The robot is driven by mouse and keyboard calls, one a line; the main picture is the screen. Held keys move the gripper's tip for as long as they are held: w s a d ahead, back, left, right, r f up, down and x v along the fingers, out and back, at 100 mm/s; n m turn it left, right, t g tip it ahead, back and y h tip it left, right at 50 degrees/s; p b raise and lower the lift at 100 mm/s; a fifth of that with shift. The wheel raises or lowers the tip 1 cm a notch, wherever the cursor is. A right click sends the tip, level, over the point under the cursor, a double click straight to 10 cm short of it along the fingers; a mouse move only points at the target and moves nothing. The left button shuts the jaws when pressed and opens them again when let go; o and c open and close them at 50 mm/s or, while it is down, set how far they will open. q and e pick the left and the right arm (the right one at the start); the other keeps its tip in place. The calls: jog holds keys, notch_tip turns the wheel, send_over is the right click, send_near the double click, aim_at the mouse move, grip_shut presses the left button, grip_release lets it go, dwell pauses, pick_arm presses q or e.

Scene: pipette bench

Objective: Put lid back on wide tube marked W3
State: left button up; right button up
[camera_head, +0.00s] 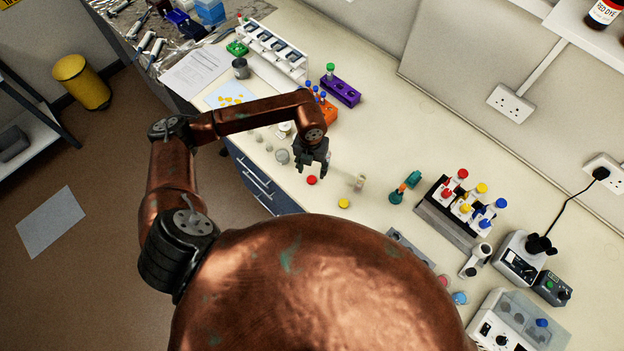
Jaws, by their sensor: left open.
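My left gripper (312,170) is open and points down over the bench, with no object visible between its fingers. A red lid (311,180) lies on the bench just below the fingertips in the picture. A yellow lid (344,203) lies farther right and nearer to me. A small clear tube (359,183) without a coloured cap stands right of the gripper. A rack (448,222) holds several tubes with red, yellow and blue caps. The markings are too small to read, so I cannot tell which tube is W3. My right gripper is not in view.
A teal and orange tool (404,187) lies left of the rack. An orange rack (329,112) and a purple rack (341,92) stand behind the gripper. Small glassware (282,156) is left of it. Bench between clear tube and purple rack is clear.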

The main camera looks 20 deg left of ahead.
aim_at(311, 180)
pick_arm(q)
jog(key=shift+a, duration=0.25)
jog(key=shift+d+f, duration=0.1)
jog(key=shift+f, duration=1.2)
jog(key=shift+p, duration=0.3)
jog(key=shift+w+f, duration=0.1)
jog(key=shift+f, duration=0.3)
jog(key=f+p, duration=0.1)
jog(key=f, duration=0.2)
jog(key=shift+w+f+p, duration=0.2)
jog(key=shift+f+p, duration=0.1)
jog(key=shift+p, duration=0.05)
jog(key=shift+f, duration=0.45)
jog(key=shift+c, duration=0.5)
